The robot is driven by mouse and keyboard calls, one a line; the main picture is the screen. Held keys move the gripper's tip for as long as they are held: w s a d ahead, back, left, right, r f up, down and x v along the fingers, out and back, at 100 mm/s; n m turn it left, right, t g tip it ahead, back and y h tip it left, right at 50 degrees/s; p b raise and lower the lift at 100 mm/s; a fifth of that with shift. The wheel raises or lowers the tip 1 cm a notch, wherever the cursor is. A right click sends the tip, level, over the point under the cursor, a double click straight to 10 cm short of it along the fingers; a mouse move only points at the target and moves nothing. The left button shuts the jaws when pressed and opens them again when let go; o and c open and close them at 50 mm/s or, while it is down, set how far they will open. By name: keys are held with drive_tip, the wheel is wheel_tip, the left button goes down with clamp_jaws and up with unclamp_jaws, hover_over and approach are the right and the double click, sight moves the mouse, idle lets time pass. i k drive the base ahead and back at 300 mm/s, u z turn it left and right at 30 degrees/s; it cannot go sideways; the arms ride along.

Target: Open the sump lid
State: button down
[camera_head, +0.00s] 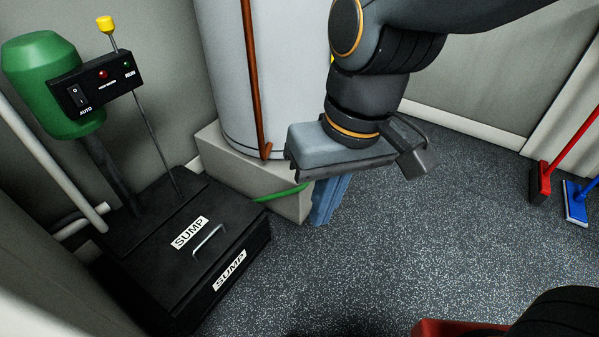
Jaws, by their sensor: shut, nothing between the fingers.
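The black sump box stands on the floor at the lower left in the head view. Its lid (165,262) lies flat and closed on top, with a white SUMP label and a pale metal bar handle (209,241). A second SUMP label is on the front wall of the box (245,253). My gripper (323,216) hangs to the right of the box, apart from the lid and handle. Its blue fingers point down and are shut and empty.
A green pump motor (42,75) and a black switch panel (95,82) rise behind the lid. A white tank (225,70) on a pale plinth (222,150) stands behind my gripper. Red and blue brushes (541,183) are at the far right. The speckled floor (430,240) is mostly clear.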

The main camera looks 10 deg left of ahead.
sight(170, 263)
drive_tip(key=k, duration=0.55)
drive_tip(key=u, duration=1.45)
